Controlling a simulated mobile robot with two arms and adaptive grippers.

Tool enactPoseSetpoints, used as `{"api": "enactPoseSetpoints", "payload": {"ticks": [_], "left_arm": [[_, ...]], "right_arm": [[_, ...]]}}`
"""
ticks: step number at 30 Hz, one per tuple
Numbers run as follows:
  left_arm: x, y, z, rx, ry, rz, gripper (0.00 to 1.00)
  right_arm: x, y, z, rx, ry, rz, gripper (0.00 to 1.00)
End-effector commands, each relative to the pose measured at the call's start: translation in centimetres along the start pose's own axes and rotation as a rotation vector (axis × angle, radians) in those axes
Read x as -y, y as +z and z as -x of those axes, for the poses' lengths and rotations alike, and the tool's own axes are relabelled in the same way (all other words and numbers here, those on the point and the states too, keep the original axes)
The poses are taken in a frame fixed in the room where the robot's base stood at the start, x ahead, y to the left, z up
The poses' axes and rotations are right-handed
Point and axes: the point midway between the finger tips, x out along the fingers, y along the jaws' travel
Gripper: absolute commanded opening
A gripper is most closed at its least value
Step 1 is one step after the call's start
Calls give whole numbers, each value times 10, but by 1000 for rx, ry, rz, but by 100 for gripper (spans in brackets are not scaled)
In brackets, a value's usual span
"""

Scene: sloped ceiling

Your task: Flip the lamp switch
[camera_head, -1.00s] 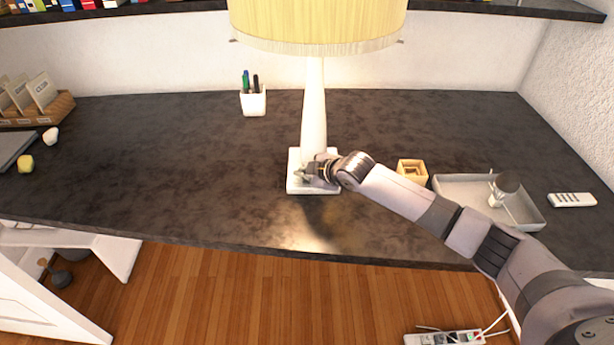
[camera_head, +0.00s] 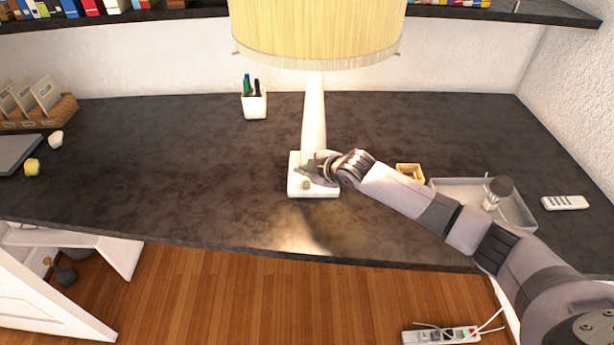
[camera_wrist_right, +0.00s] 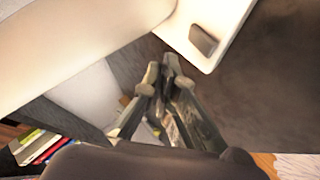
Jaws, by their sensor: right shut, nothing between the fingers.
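The lamp (camera_head: 314,115) stands upright on the dark desk, with a pale yellow shade (camera_head: 315,25) and a square white base (camera_head: 326,190). The lamp switch (camera_head: 306,185) is a small grey-brown knob on the base's front left part. It also shows in the right wrist view (camera_wrist_right: 203,40). My right gripper (camera_head: 305,167) is over the base, just behind the switch and close to the stem. In the right wrist view its fingertips (camera_wrist_right: 163,70) are together and empty, with a visible gap to the switch. My left gripper is not in view.
A pen cup (camera_head: 254,105) stands behind left of the lamp. A small wooden box (camera_head: 409,171), a grey tray (camera_head: 463,188) and a white remote (camera_head: 565,202) lie to the right, near my right arm.

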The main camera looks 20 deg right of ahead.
Motion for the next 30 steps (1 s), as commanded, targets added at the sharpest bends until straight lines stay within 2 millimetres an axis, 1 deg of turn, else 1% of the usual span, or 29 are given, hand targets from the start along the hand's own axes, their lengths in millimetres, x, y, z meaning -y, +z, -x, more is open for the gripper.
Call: {"api": "enactPoseSetpoints", "payload": {"ticks": [1, 9, 25, 26, 28, 29, 30], "left_arm": [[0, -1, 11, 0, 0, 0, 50], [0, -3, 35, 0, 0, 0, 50], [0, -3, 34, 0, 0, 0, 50], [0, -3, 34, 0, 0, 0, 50], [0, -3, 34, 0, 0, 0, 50], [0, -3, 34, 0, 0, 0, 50], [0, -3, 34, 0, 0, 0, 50]], "right_arm": [[-6, -5, 7, 0, 0, 0, 0], [-18, -17, 23, 0, 0, 0, 0], [-16, -16, 22, 0, -1, -1, 0], [-13, -17, 22, -1, -4, -2, 0], [0, -21, 23, -4, -21, -15, 0], [10, -24, 23, -6, -33, -24, 0], [27, -29, 25, -8, -54, -43, 0]]}}
